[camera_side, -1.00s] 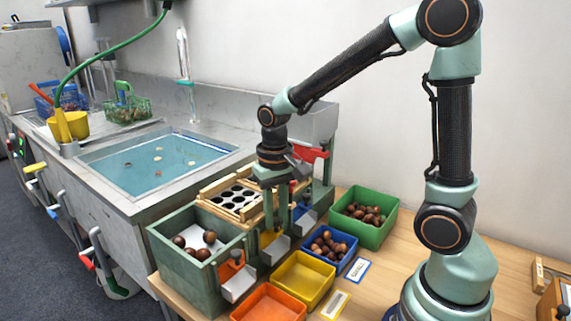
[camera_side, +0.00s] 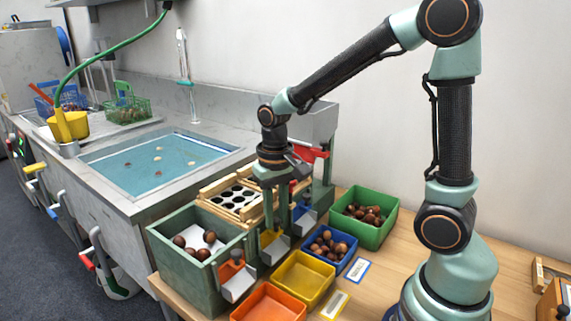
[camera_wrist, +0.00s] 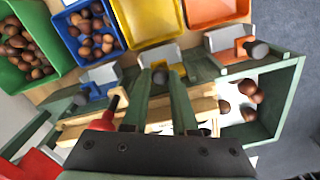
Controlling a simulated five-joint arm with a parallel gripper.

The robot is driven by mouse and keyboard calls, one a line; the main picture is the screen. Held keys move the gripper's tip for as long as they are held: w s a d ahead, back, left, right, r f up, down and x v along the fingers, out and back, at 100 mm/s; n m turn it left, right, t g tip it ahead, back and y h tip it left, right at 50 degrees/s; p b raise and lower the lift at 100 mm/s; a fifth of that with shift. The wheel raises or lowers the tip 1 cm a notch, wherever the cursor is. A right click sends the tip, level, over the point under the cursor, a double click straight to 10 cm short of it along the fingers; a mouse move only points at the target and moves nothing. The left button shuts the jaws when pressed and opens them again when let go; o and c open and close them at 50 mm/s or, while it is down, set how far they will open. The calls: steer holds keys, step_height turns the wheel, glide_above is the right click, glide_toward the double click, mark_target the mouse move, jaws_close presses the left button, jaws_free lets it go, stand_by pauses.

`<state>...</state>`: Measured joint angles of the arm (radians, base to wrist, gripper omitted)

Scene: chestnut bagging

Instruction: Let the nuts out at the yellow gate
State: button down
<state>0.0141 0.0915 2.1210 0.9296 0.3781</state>
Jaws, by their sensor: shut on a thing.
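The yellow gate (camera_side: 267,238) sits in the front of the green sorter, between the orange and blue gates, above a grey chute (camera_wrist: 159,54). My gripper (camera_wrist: 161,76) points down at it and is shut on the gate's dark knob (camera_wrist: 160,75), which shows between the fingertips in the wrist view. The fingers hide much of the gate in the side view. The yellow tray (camera_side: 318,292) stands below its chute and looks empty; it also shows in the wrist view (camera_wrist: 150,20). Any nuts behind the yellow gate are hidden.
The orange gate (camera_side: 236,272) and blue gate (camera_wrist: 97,90) stand close on either side. The orange tray (camera_side: 244,311) is empty. The blue tray (camera_side: 350,238) and green tray (camera_side: 377,237) hold nuts. Several nuts lie in the sorter's end bin (camera_side: 160,262). A red lever (camera_side: 313,152) is behind my gripper.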

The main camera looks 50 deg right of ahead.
mark_target(276, 219)
steer(key=shift+r, duration=1.95)
steer(key=c, duration=0.7)
jaws_free()
step_height(276, 219, up, 12)
